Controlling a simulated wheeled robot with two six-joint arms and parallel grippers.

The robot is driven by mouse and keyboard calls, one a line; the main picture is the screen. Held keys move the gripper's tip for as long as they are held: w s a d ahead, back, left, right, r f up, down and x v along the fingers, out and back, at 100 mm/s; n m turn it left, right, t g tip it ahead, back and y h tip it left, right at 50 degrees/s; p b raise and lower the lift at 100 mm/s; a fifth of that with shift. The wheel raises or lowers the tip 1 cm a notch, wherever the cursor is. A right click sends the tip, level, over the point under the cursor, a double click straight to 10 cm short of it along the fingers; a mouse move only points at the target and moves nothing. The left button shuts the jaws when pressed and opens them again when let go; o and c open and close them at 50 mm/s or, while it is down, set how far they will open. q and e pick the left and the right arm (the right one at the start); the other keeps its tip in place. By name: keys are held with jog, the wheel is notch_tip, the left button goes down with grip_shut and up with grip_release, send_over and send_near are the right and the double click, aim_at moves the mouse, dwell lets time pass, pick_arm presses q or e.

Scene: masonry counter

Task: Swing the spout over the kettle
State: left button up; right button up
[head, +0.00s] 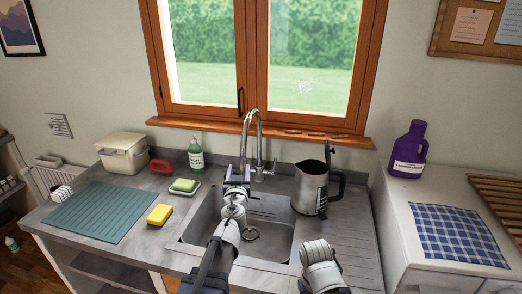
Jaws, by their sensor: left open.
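The tall chrome tap spout (259,128) arches up behind the sink (270,238), and its outlet end hangs over the left part of the basin. The grey metal kettle (309,188), with a dark handle on its right, stands upright at the right edge of the sink, apart from the spout. My left gripper (243,164) is open, its purple-tipped fingers at the spout's hanging end. I cannot tell whether they touch it. My right arm reaches in at the lower right, in front of the drainboard; its jaws cannot be made out.
A yellow sponge (159,214), a green sponge on a dish (184,186), a green soap bottle (196,155) and a teal mat (100,212) are left of the sink. A purple detergent bottle (410,151) stands far right. The ribbed drainboard (350,236) has free room.

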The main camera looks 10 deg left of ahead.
aim_at(244, 156)
pick_arm(q)
jog(key=shift+w+d+r+h, duration=0.2)
jog(key=shift+w+d+h, duration=0.15)
jog(key=shift+d, duration=0.15)
jog(key=w, duration=0.2)
jog(key=w+a, duration=0.1)
jog(key=w, duration=0.4)
jog(key=shift+w+a, duration=0.15)
jog(key=shift+w, duration=0.2)
grip_shut()
dwell(1.0)
